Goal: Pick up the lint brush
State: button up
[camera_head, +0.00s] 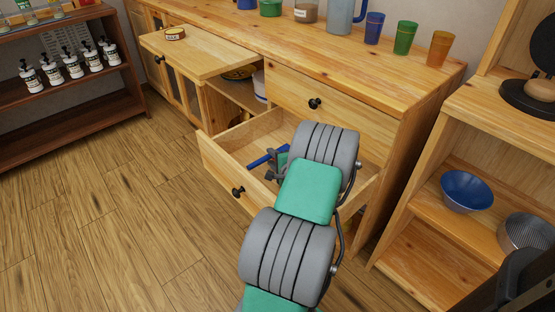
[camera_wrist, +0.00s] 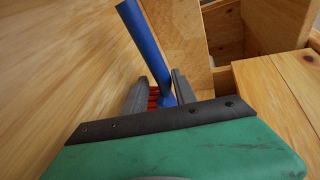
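The lint brush has a blue handle (camera_head: 268,158) and shows over the open drawer in the head view. In the wrist view the blue handle (camera_wrist: 146,42) rises from between the fingers toward the upper left, and a little red part (camera_wrist: 154,97) shows beside its lower end. My gripper (camera_wrist: 160,88) has its two grey fingers close on either side of the brush, with little gap left, and looks shut on it. In the head view my gripper (camera_head: 271,175) is partly hidden by my wrist. The brush's lower end is hidden.
The open drawer (camera_head: 222,172) surrounds the brush, its front panel toward the lower left. The wooden cabinet (camera_head: 330,105) stands behind, with cups on top. A shelf (camera_head: 425,200) with a blue bowl (camera_head: 467,190) stands at right.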

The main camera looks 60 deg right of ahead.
jog(key=shift+w+d+f, duration=0.25)
jog(key=shift+w+d, duration=0.05)
jog(key=shift+w, duration=0.3)
jog(key=shift+c, duration=0.2)
grip_shut()
